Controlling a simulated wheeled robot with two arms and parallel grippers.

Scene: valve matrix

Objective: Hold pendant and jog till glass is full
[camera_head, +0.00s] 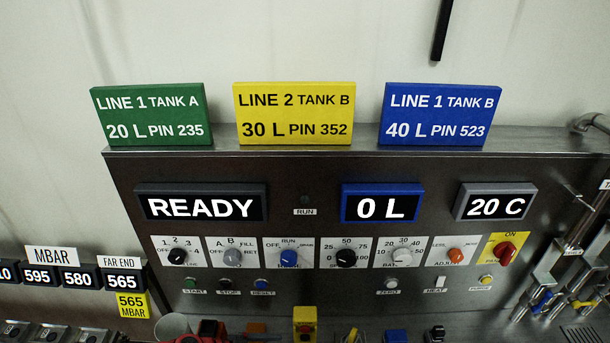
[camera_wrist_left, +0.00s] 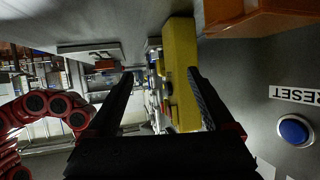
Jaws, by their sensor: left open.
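A long yellow body (camera_wrist_left: 181,60), which may be the pendant, shows in the left wrist view. My left gripper (camera_wrist_left: 160,75) is open, and the yellow body appears between and beyond its fingertips, closer to the right finger. I cannot tell whether they touch. I cannot make out the glass. The blue display (camera_head: 382,203) reads 0 L and the left display (camera_head: 201,204) reads READY. My right gripper is not in view.
A steel control panel (camera_head: 330,169) carries several knobs and buttons. Green (camera_head: 152,115), yellow (camera_head: 294,113) and blue (camera_head: 441,114) signs stand on top. Pipes with valve handles (camera_head: 545,298) are at right. An orange block (camera_wrist_left: 250,17) lies near the right finger.

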